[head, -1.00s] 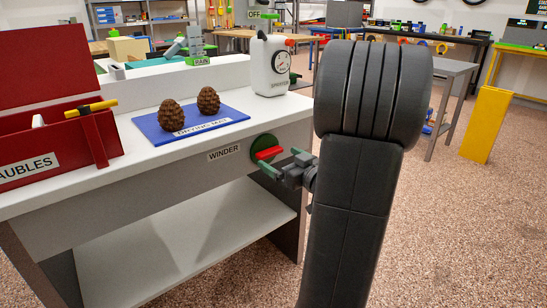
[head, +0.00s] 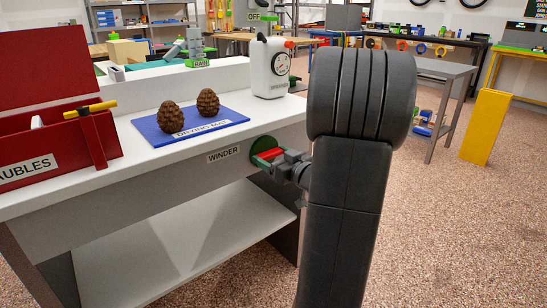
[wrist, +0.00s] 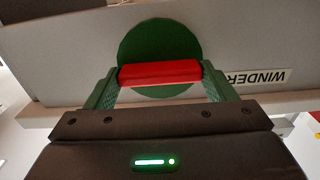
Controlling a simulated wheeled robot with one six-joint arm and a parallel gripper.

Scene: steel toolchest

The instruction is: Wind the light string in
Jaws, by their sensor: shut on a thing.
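The winder is a round green disc (wrist: 158,48) with a red bar handle (wrist: 160,73) across it, set in the bench's front beside the label "WINDER" (head: 224,154). In the head view the disc (head: 256,149) is partly hidden by my gripper. My gripper (head: 272,157) is at the winder, and the wrist view shows its two green fingers (wrist: 160,78) on either end of the red handle, shut on it. The handle lies roughly level in the wrist view. No light string can be made out.
The white bench top (head: 270,112) carries a red toolbox (head: 60,152), a blue mat (head: 150,135) with two pine cones (head: 208,102), and a white canister with a dial (head: 268,68). A lower shelf (head: 190,240) is empty. Open floor lies to the right.

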